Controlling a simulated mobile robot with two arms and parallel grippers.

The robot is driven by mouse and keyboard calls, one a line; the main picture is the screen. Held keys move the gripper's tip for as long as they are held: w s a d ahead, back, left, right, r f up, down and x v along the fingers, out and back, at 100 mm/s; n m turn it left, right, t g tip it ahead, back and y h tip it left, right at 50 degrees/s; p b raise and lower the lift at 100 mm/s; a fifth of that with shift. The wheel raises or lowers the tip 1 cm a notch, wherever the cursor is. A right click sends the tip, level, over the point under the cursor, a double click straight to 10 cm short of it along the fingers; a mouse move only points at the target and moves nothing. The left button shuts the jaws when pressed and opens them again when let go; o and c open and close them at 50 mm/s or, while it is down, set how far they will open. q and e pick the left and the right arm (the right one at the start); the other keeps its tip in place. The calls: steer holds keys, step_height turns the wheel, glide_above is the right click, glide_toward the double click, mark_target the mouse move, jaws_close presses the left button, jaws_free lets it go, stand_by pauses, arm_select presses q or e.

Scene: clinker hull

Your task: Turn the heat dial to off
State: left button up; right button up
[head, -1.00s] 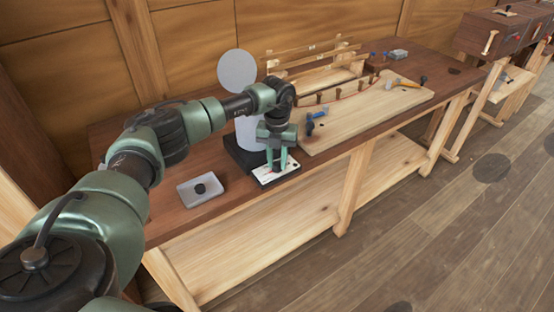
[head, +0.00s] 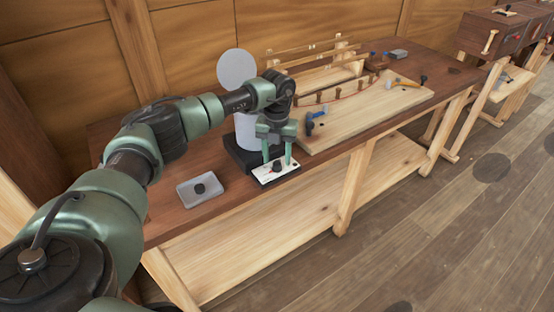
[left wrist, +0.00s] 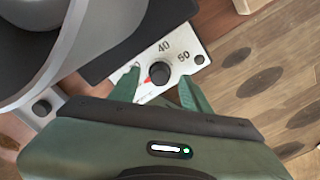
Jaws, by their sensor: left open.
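The heat dial (head: 276,167) is a small dark knob on a white panel (head: 262,178) at the front of a black base (head: 240,155). In the left wrist view the dial (left wrist: 160,73) has a red mark on its left side, pointing away from the printed 40 and the number right of it. Other markings are hidden by a finger. My left gripper (head: 277,160) is open above the panel. Its fingertips (left wrist: 159,78) stand apart on either side of the dial, with gaps showing. My right gripper is not in view.
A grey cylinder (head: 247,132) with a raised round lid (head: 236,69) stands on the base, close behind my gripper. A grey tray (head: 187,193) with a black knob lies left. A wooden board (head: 350,125) with clamps and tools lies right. The bench's front edge is close.

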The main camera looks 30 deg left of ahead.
mark_target(277, 162)
arm_select(q)
step_height(277, 162, up, 7)
steer(key=shift+f+b, duration=0.15)
steer(key=shift+b, duration=0.45)
